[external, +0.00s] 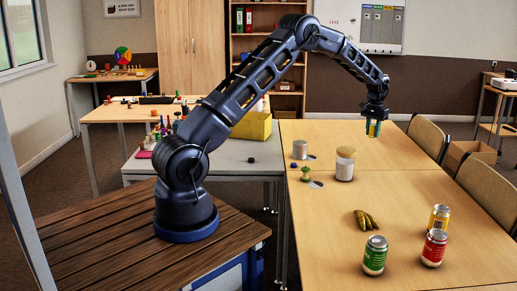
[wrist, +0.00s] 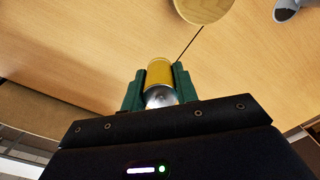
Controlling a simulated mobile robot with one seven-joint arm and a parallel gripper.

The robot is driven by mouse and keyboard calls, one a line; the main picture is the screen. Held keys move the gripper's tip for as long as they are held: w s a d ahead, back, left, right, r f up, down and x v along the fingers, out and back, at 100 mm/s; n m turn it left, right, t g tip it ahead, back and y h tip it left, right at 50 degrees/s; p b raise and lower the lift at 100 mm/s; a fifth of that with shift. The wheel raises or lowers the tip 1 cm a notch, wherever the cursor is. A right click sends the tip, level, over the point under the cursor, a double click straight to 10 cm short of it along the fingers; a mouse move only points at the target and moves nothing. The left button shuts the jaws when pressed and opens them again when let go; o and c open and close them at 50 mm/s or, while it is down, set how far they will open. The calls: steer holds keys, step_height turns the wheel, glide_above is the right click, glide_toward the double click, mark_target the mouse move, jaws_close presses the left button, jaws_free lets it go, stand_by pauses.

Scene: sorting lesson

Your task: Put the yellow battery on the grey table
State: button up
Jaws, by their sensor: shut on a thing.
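My gripper (external: 373,129) is shut on the yellow battery (external: 373,128), a small cylinder held between green fingers above the far part of the wooden table. In the wrist view the battery (wrist: 160,74) shows a yellow side and a silvery end, between the fingertips (wrist: 159,88). The grey table (external: 215,158) stands left of the wooden table, behind my arm's base. My arm hides part of it.
A yellow bin (external: 254,126) stands at the grey table's back. Chairs (external: 427,137) line the right.

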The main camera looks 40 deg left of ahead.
mark_target(367, 179)
steer(key=shift+w+d+f, duration=0.1)
steer(key=shift+d+f, duration=0.05)
steer(key=shift+f, duration=0.2)
step_height(367, 179, down, 19)
steer(key=shift+f, duration=0.15)
steer(key=shift+f, duration=0.15)
steer(key=o, duration=1)
steer(key=shift+o, duration=0.2)
